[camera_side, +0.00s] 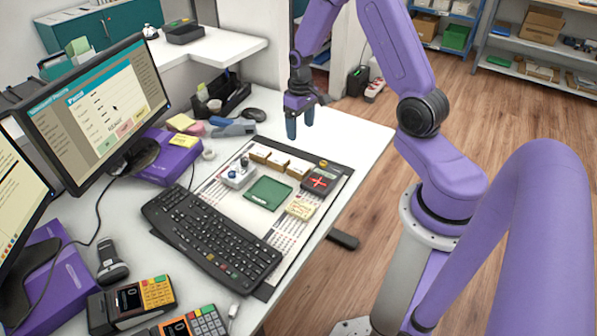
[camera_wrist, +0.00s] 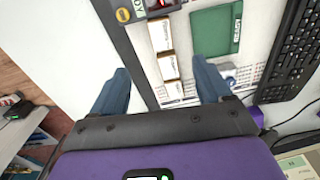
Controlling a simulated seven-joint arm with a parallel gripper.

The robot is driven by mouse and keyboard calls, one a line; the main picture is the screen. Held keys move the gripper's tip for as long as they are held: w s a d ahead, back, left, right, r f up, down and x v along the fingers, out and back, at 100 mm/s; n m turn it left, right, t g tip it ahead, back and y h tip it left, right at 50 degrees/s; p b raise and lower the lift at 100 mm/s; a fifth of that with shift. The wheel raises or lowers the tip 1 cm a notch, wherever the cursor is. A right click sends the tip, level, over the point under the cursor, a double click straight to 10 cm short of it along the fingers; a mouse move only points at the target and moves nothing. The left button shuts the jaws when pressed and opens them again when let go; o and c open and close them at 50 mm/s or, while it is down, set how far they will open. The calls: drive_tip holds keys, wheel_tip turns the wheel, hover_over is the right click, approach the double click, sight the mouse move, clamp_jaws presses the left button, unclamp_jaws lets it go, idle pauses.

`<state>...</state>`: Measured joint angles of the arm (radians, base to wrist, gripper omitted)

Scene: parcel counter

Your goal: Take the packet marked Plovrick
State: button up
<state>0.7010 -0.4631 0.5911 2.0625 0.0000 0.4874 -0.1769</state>
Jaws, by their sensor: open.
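Three small tan-and-white packets stand in a row on the desk mat, the left one (camera_side: 260,153), the middle one (camera_side: 278,162) and the right one (camera_side: 298,169). In the wrist view they form a column: top packet (camera_wrist: 160,34), middle packet (camera_wrist: 168,66) and bottom packet (camera_wrist: 174,90). Their white faces carry small print too small to read, so I cannot tell which is marked Plovrick. My gripper (camera_side: 300,118) is open and empty, above the desk's far side, behind the row. In the wrist view the packets show between its blue fingers (camera_wrist: 160,66).
A green tray (camera_side: 268,193) lies in front of the packets. A black item with a red cross (camera_side: 317,181), a white knobbed device (camera_side: 238,175) and a yellow pad (camera_side: 301,209) are close by. The keyboard (camera_side: 212,236) is nearer. Bare white desk (camera_side: 352,138) lies to the right.

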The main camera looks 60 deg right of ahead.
hover_over(298, 167)
drive_tip(key=s, duration=0.1)
wheel_tip(298, 167, down, 9)
drive_tip(key=shift+f, duration=0.1)
drive_tip(key=shift+w+f, duration=0.2)
drive_tip(key=shift+f, duration=1.4)
drive_tip(key=shift+w+f, duration=0.2)
drive_tip(key=shift+f, duration=1.35)
drive_tip(key=c, duration=1.2)
